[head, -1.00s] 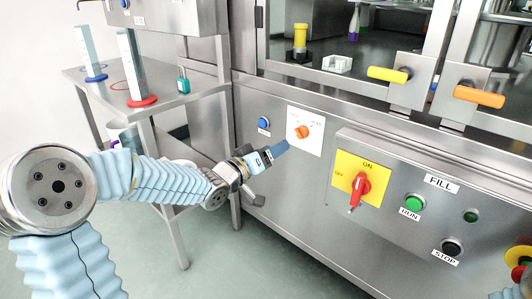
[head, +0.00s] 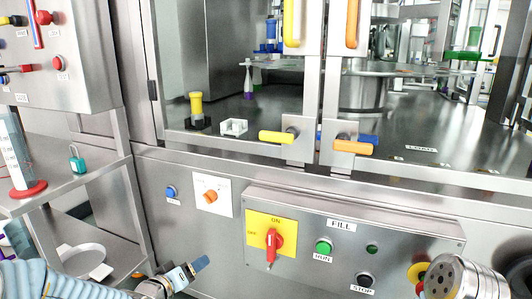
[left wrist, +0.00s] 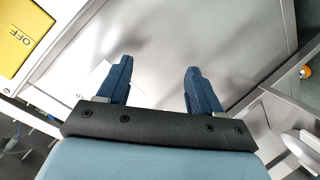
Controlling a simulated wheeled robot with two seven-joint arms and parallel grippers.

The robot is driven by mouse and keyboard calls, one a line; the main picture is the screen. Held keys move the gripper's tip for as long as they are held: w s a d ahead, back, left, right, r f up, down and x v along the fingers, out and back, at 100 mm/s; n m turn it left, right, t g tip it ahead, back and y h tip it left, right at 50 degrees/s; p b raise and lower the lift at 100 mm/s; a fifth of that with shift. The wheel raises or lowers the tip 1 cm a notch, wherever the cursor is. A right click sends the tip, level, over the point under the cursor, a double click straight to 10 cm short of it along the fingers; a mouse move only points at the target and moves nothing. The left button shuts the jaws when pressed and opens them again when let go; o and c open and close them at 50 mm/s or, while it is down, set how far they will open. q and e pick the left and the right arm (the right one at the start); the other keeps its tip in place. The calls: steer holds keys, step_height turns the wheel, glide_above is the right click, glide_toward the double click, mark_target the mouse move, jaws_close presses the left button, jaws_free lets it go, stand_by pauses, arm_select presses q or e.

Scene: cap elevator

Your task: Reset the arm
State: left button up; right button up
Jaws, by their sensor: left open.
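My left arm comes in at the bottom left of the head view. Its gripper (head: 198,265) is below the orange knob (head: 210,197) and apart from the panel. In the left wrist view the two blue fingers (left wrist: 157,70) are spread with nothing between them. A grey metal surface shows beyond them. A link of my right arm (head: 458,282) shows at the lower right of the head view, but its gripper is out of sight.
The steel machine front carries a blue button (head: 171,191), a red switch (head: 271,247) on a yellow plate, and a green RUN button (head: 324,247). Orange and yellow handles (head: 352,147) stick out above. A steel side table (head: 90,178) stands at left.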

arm_select(q)
steer(key=s+d+f+g+p, duration=0.2)
steer(key=s+d+f+g, duration=0.3)
steer(key=f, duration=0.4)
steer(key=s+d+f+g+p, duration=0.1)
steer(key=s+d+f+g, duration=0.2)
steer(key=s+f, duration=0.45)
steer(key=s+d+f+m+g+y+p, duration=0.1)
steer(key=s+f+g, duration=0.3)
steer(key=s, duration=0.9)
step_height(320, 180, down, 4)
steer(key=shift+d+r+m+g+p, duration=0.2)
steer(key=shift+d+m+g+p, duration=0.25)
steer(key=shift+d+m, duration=0.25)
arm_select(e)
step_height(320, 180, up, 6)
steer(key=shift+s+a, duration=0.2)
steer(key=shift+a, duration=0.15)
